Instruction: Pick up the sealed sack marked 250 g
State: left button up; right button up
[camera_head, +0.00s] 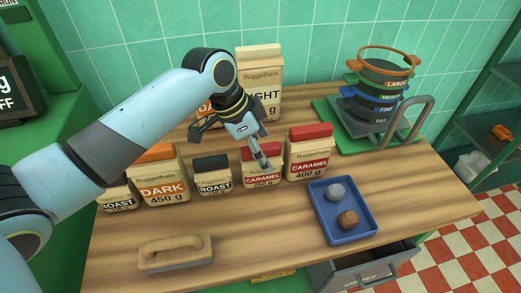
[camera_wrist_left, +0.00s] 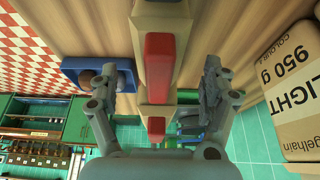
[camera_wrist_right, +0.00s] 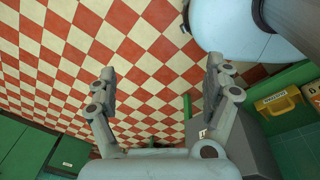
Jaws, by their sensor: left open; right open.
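The small red-topped caramel sack (camera_head: 262,178) stands on the counter, its label reading about 250 g, partly covered by a finger. My left gripper (camera_head: 232,150) is open above and behind the row of sacks. In the left wrist view a near red top (camera_wrist_left: 160,60), seemingly this sack's, lies between the open fingers (camera_wrist_left: 160,88), with no visible contact. A larger caramel sack marked 400 g (camera_head: 309,155) stands to its right and a black-topped roast sack (camera_head: 212,176) to its left. My right gripper (camera_wrist_right: 160,85) is open and empty over the checkered floor.
An orange-topped dark sack marked 450 g (camera_head: 163,178) stands further left. A tall light sack (camera_head: 262,65) stands behind. A blue tray (camera_head: 371,230) with two lumps is at front right, a wooden-handled block (camera_head: 176,255) at front left. Stacked sieves (camera_head: 377,95) stand back right.

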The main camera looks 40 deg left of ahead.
pick_arm(q)
jog(key=x, duration=0.3)
jog(key=shift+w+d+f, duration=0.1)
jog(key=shift+d+f, duration=0.05)
jog(key=shift+f, duration=0.1)
jog(key=c, duration=1.4)
jog(key=shift+c, duration=0.4)
jog(key=shift+r, duration=0.15)
